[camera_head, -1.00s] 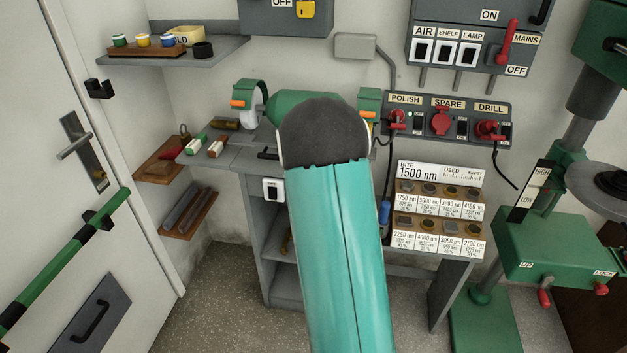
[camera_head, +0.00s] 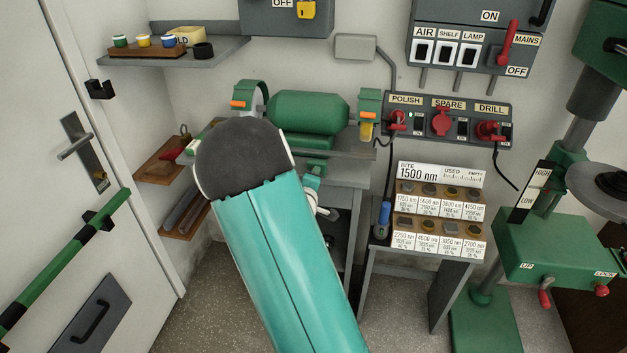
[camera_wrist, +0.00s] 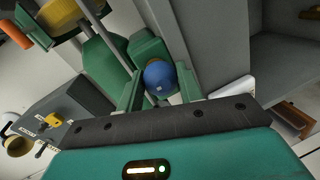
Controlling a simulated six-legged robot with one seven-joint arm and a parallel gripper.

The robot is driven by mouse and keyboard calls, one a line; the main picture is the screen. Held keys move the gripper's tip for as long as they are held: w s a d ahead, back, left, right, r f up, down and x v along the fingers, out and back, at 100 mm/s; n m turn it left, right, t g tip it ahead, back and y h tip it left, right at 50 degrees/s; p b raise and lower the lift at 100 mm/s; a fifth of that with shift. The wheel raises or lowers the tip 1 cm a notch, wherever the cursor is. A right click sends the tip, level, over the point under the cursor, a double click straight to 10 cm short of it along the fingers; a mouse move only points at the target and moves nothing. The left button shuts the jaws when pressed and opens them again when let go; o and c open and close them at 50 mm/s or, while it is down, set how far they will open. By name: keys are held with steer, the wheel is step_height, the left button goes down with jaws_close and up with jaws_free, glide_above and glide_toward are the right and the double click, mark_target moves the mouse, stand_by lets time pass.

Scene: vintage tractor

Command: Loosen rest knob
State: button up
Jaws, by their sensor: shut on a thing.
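A round blue knob (camera_wrist: 158,74), taken as the rest knob, shows in the wrist view against green machine parts (camera_wrist: 152,48). My gripper (camera_wrist: 158,86) is shut on it, with one finger on either side. In the head view the green polishing machine (camera_head: 308,112) sits on the grey bench, with orange-marked parts at both ends. My teal arm covers the front left of the bench there, so the knob and my fingers are not clearly seen in that view.
A stand with labelled sample blocks (camera_head: 440,210) is right of the bench. A blue-handled tool (camera_head: 384,213) stands beside it. The socket panel (camera_head: 447,120) is above. A green drill press (camera_head: 560,240) stands far right, a door (camera_head: 60,150) at left.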

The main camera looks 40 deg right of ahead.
steer(key=shift+d+n, duration=0.1)
steer(key=shift+n, duration=0.2)
stand_by(0.4)
steer(key=o, duration=1)
steer(key=shift+s+a, duration=0.1)
steer(key=shift+a, duration=0.15)
steer(key=v, duration=1.3)
steer(key=shift+a, duration=0.2)
